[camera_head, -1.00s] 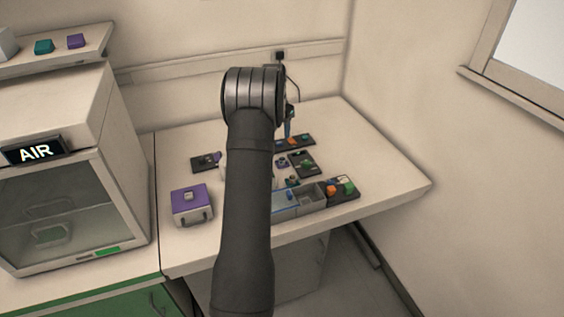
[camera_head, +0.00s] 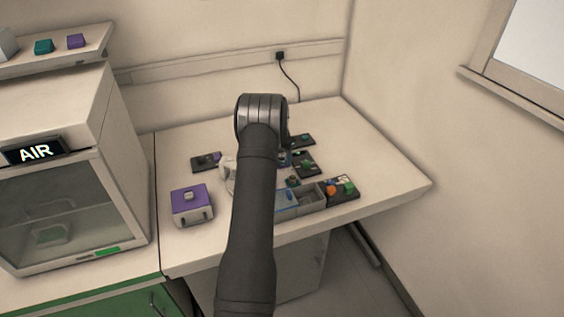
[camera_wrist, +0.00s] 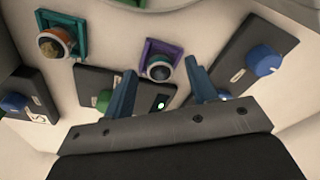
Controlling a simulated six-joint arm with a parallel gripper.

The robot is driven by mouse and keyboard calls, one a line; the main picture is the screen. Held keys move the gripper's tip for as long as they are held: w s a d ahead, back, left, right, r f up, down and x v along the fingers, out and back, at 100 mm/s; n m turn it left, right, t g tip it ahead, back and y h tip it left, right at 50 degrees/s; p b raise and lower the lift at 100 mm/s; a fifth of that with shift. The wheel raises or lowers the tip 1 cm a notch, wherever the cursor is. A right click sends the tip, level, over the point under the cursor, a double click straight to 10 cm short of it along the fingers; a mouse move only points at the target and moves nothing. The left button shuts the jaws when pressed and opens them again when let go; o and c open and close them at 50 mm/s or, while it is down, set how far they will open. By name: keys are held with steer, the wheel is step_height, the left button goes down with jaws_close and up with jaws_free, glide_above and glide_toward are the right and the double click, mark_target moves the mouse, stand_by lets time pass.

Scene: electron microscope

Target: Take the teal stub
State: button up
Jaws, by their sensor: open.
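My gripper (camera_wrist: 162,84) is open, its two blue-grey fingers pointing at the bench with nothing held between them. Just beyond the fingertips a small round stub (camera_wrist: 160,68) with a dark top and pale rim sits in a purple holder (camera_wrist: 150,48). A second round stub (camera_wrist: 53,45), with orange on its side, sits in a teal-green holder (camera_wrist: 80,36) to the upper left. I cannot tell for sure which stub body is teal. In the head view my arm hides the gripper and much of this area.
A purple-topped box (camera_head: 190,202) stands on the bench left of my arm. The bench's right side (camera_head: 375,165) is clear.

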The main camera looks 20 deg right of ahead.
steer(key=shift+f, duration=0.25)
steer(key=c, duration=1.1)
steer(key=shift+o, duration=0.2)
steer(key=shift+r, duration=0.15)
